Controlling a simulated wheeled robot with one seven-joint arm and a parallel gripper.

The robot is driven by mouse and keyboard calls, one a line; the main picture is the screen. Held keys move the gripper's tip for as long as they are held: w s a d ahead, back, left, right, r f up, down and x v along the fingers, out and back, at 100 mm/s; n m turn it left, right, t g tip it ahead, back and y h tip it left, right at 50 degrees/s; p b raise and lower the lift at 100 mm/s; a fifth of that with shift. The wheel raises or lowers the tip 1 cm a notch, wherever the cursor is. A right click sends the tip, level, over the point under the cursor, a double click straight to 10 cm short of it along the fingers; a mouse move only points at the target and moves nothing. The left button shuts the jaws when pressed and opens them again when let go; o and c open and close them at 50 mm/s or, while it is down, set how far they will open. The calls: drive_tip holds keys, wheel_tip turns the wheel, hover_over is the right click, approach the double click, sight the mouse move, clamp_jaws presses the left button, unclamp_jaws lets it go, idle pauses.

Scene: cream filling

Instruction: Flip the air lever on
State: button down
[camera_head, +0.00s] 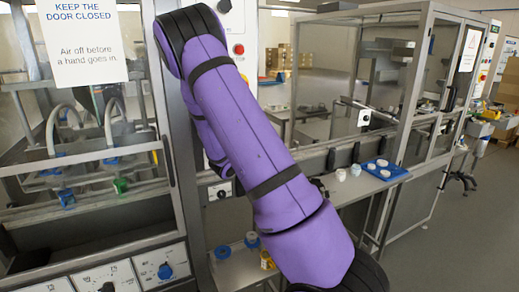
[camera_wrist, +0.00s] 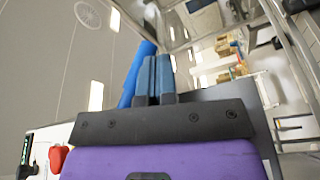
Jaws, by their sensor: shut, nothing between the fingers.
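My gripper (camera_wrist: 153,82) shows in the wrist view with its two grey-blue fingers side by side, shut and with nothing between them. A bright blue bar (camera_wrist: 138,72), which looks like the air lever's handle, slants along the left side of the fingers. I cannot tell whether the fingers touch it. In the head view my purple arm crosses the middle of the picture, and my gripper is hidden. No air lever can be made out there.
In the head view a machine bears a door sign (camera_head: 84,42), a red button (camera_head: 238,49) and a blue knob (camera_head: 166,271). A blue tray (camera_head: 397,174) with white pots stands at right. The wrist view shows a red button (camera_wrist: 58,158) at lower left.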

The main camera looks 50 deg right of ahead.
drive_tip(key=h, duration=0.1)
drive_tip(key=d+r+n+h, duration=0.1)
drive_tip(key=h, duration=0.1)
drive_tip(key=d+r+n+h, duration=0.1)
drive_tip(key=shift+s+r+t+h, duration=0.25)
drive_tip(key=shift+s+t+h, duration=0.05)
drive_tip(key=shift+s, duration=0.05)
drive_tip(key=shift+s+d+r, duration=0.1)
drive_tip(key=shift+d+r, duration=0.1)
drive_tip(key=shift+r, duration=0.25)
drive_tip(key=shift+r, duration=0.1)
